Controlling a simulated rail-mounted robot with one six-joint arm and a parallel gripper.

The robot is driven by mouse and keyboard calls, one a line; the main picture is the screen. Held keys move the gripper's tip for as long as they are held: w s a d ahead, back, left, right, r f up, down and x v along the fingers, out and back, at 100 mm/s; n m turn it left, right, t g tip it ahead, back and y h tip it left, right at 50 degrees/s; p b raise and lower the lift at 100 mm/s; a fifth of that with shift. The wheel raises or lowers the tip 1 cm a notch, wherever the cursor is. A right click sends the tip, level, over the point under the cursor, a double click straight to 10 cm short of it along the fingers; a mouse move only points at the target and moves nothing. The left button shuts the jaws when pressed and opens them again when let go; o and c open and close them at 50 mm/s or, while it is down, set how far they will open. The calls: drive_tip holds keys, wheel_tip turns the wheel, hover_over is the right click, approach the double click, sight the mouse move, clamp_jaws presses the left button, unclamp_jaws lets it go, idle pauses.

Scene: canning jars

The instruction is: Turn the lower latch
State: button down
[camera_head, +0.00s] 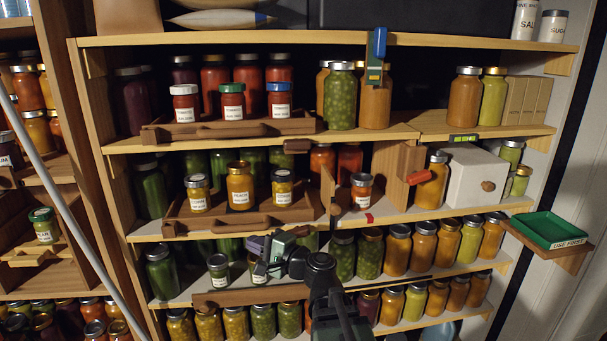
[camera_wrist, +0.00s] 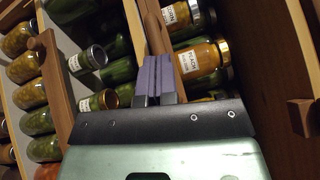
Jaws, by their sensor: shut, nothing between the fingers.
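My gripper (camera_head: 262,258) is in front of the middle shelves, below the tray of labelled jars. Its purple-grey fingers (camera_wrist: 152,78) are shut together with nothing between them in the wrist view. A small upright brown wooden piece (camera_head: 335,209) stands at the right end of the lower tray (camera_head: 245,221); it may be the lower latch, but I cannot tell for sure. Another brown block (camera_head: 297,146) sits under the upper tray's right end. My gripper is left of and below the upright piece, apart from it.
Labelled jars, including a peach jar (camera_head: 240,186), stand in the lower tray. A small jar (camera_head: 361,190) stands right of the upright piece. Jars crowd the shelves below.

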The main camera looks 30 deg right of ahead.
wheel_tip(320, 180, up, 8)
drive_tip(key=a+n+g+h+p, duration=0.2)
drive_tip(key=a+n+g+p, duration=0.15)
drive_tip(key=p, duration=0.65)
drive_tip(key=n+g+h, duration=0.5)
drive_tip(key=n+h, duration=0.3)
drive_tip(key=h, duration=0.5)
hover_over(305, 228)
drive_tip(key=s+a, duration=0.1)
drive_tip(key=a, duration=0.1)
drive_tip(key=shift+m, duration=0.25)
wheel_tip(305, 228, down, 6)
drive_tip(key=shift+f, duration=0.1)
drive_tip(key=f+b, duration=0.2)
drive_tip(key=b, duration=0.1)
drive_tip(key=shift+s+d+f, duration=0.15)
drive_tip(key=shift+s+f, duration=0.15)
drive_tip(key=shift+f, duration=0.05)
drive_tip(key=shift+d+f, duration=0.1)
drive_tip(key=shift+s, duration=0.1)
